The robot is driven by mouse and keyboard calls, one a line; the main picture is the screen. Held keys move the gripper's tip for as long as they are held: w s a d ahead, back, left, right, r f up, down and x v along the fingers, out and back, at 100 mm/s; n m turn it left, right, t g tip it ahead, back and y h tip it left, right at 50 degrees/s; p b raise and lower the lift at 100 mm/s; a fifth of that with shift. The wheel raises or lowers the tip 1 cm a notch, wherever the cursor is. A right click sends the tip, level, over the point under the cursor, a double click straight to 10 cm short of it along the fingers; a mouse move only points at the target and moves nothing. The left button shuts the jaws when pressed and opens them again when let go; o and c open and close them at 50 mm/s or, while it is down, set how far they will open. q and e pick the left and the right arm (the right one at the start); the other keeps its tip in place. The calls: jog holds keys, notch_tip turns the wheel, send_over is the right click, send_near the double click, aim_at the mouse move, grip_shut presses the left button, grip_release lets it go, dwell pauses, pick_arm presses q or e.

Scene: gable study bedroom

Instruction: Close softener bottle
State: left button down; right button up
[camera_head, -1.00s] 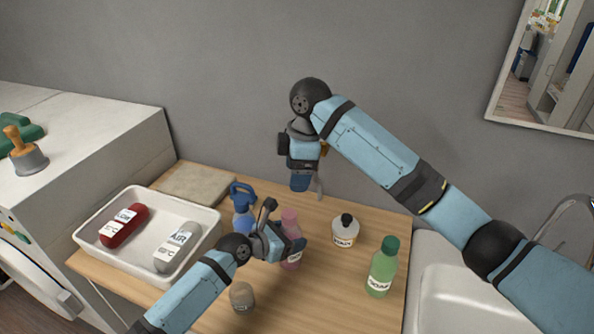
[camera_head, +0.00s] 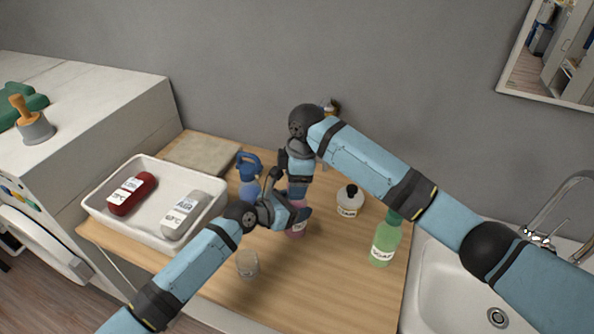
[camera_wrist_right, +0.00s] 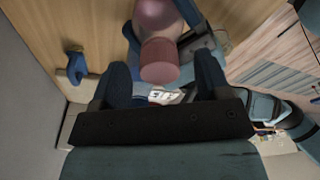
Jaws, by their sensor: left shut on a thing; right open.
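The pink bottle (camera_head: 297,229), which I take to be the softener, stands on the wooden counter; its label is mostly hidden. My left gripper (camera_head: 292,213) is shut on it from the left. My right gripper (camera_head: 298,188) is open and points down just above the bottle. In the right wrist view, the bottle's dull pink cap (camera_wrist_right: 160,60) shows between the spread fingers of my right gripper (camera_wrist_right: 162,80), with a gap to either finger. The cap appears to sit at the top of the bottle body (camera_wrist_right: 157,17); I cannot tell how tight it is.
A blue bottle (camera_head: 249,170) stands close behind my left gripper. A white black-capped bottle (camera_head: 348,204) and a green bottle (camera_head: 383,245) stand to the right. A clear glass (camera_head: 247,264) stands in front. A white tray (camera_head: 150,232) holds two bottles. A sink (camera_head: 455,290) is at right.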

jog(key=c, duration=1.1)
jog(key=m, duration=0.3)
jog(key=shift+t, duration=0.3)
jog(key=o, duration=1)
